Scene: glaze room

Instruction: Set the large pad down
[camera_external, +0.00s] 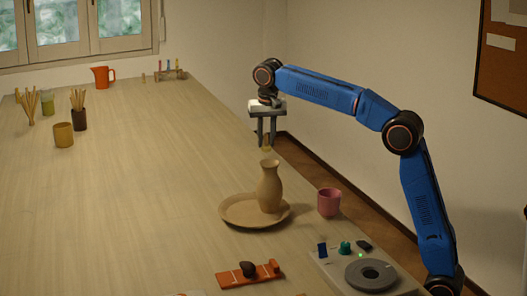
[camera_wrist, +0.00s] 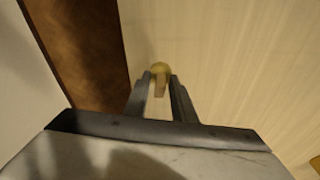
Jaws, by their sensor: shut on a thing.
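My gripper (camera_external: 266,132) points down at the far right of the table, above its right edge. It is shut on a small yellowish, rounded thing (camera_external: 266,143), probably the large pad. In the wrist view this thing (camera_wrist: 161,69) shows between and just beyond the fingertips of my gripper (camera_wrist: 160,85). It appears held above the table, behind the vase; its underside and its gap to the tabletop cannot be made out.
A tan vase (camera_external: 269,187) stands on a wide dish (camera_external: 235,218); a pink cup (camera_external: 329,202) is to their right. Nearer are a grey board with a ring (camera_external: 350,280) and an orange rack (camera_external: 231,280). Pots and a red jug (camera_external: 101,76) stand far left. The middle of the table (camera_external: 150,190) is clear.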

